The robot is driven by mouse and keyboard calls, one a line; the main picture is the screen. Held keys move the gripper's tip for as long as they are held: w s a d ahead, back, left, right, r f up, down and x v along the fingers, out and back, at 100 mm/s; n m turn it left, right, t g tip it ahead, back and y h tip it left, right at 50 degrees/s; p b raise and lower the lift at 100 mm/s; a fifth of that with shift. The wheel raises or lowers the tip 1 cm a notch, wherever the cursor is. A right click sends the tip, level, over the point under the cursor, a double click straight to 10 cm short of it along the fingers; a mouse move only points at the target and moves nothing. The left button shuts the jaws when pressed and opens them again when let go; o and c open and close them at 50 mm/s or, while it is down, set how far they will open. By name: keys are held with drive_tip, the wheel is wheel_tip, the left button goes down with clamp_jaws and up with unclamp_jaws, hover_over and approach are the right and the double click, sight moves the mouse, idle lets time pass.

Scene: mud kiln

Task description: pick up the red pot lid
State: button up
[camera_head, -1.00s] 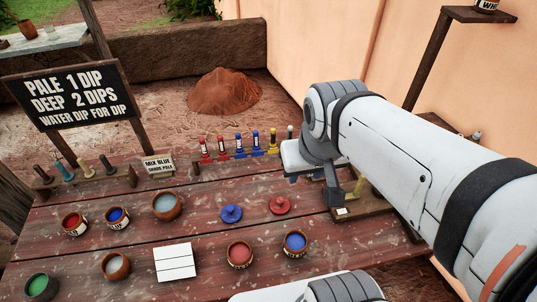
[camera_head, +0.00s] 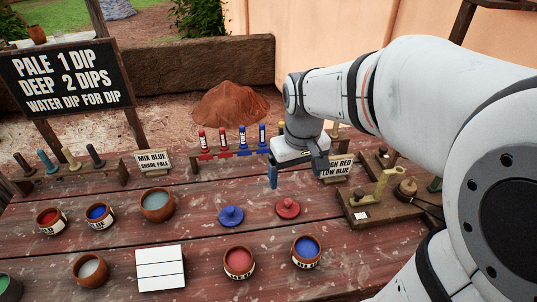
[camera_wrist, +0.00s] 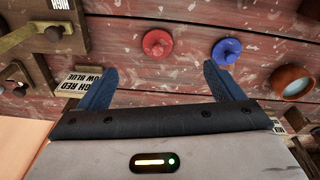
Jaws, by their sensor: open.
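The red pot lid (camera_head: 288,209) lies flat on the wooden table, its small knob facing up. A blue pot lid (camera_head: 231,215) lies just to its left. In the wrist view the red lid (camera_wrist: 157,44) shows beyond the fingertips, between them in line, with the blue lid (camera_wrist: 227,51) to its right. My gripper (camera_head: 273,176) is above the table, behind and slightly left of the red lid in the head view. In the wrist view my gripper (camera_wrist: 158,80) has its two blue fingers wide apart with nothing between them.
Open pots of red paint (camera_head: 239,262) and blue paint (camera_head: 307,252) stand in front of the lids. A white lined card (camera_head: 161,268) lies to their left. A small sign (camera_head: 337,168) stands beside my gripper.

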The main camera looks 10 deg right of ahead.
drive_tip(key=n+g+b, duration=0.1)
drive_tip(key=b, duration=0.3)
hover_over(288, 200)
drive_tip(key=f, duration=0.6)
drive_tip(key=s+f, duration=0.1)
drive_tip(key=f, duration=0.2)
drive_tip(key=shift+a, duration=0.15)
drive_tip(key=f, duration=0.2)
drive_tip(key=f+b, duration=0.1)
drive_tip(key=f, duration=0.2)
drive_tip(key=w+f, duration=0.1)
drive_tip(key=f, duration=0.2)
drive_tip(key=shift+b, duration=0.35)
drive_tip(key=shift+r, duration=0.1)
drive_tip(key=shift+c, duration=0.6)
drive_tip(key=c, duration=0.9)
drive_tip(key=shift+c, duration=0.2)
wheel_tip(288, 200, up, 10)
drive_tip(key=shift+r+p, duration=0.1)
drive_tip(key=shift+p, duration=0.75)
